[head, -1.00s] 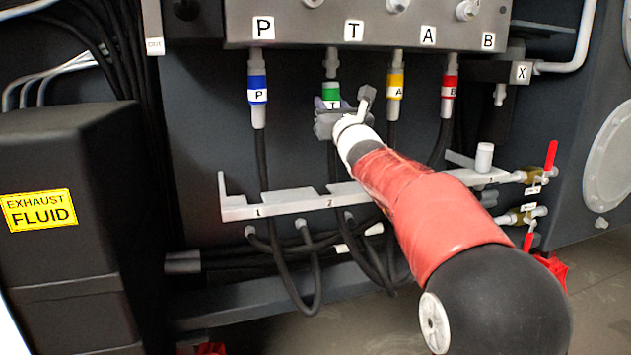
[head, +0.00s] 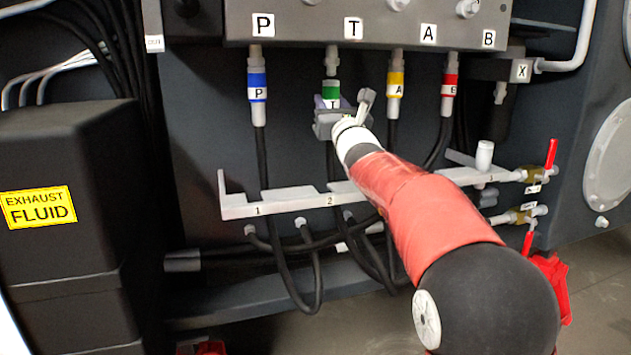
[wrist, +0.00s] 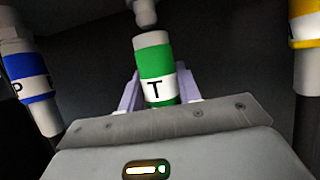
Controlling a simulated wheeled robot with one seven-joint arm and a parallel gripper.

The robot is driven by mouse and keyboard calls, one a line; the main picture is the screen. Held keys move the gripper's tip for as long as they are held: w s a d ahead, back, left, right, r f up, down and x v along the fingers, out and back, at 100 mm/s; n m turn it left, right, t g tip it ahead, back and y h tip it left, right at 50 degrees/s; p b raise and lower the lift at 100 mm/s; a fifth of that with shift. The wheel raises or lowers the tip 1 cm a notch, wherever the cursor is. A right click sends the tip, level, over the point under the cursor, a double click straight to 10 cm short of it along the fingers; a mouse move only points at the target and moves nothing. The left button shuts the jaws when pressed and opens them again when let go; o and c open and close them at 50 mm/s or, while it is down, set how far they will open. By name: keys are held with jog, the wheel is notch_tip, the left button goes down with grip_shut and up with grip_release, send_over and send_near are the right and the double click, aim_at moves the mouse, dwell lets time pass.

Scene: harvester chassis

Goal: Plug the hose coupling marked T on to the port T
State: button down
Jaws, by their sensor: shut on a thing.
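The hose coupling marked T, a green and white sleeve, shows in the head view (head: 331,90) and the wrist view (wrist: 155,62). My gripper (head: 329,104) is shut on it, with pale fingers on both sides in the wrist view (wrist: 160,92). The coupling is about upright, just under port T (head: 332,60), a grey stub below the T plate. In the wrist view the port's end (wrist: 145,14) is just above the coupling's top, slightly left of its middle, with a narrow gap between them. The hose below is partly hidden by my gripper.
The blue P coupling (head: 257,88) is on the left; the yellow A coupling (head: 396,86) and red B coupling (head: 449,86) are on the right, all on their ports. A grey numbered rail (head: 290,203) crosses below. Dark hoses hang under it.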

aim_at(334, 93)
jog(key=shift+r+p, duration=1)
jog(key=shift+r, duration=0.7)
jog(key=shift+s+r, duration=0.1)
jog(key=shift+r, duration=0.1)
jog(key=c, duration=0.9)
grip_release()
jog(key=shift+c, duration=0.2)
jog(key=shift+o, duration=0.2)
jog(key=shift+f, duration=0.15)
jog(key=shift+f, duration=0.1)
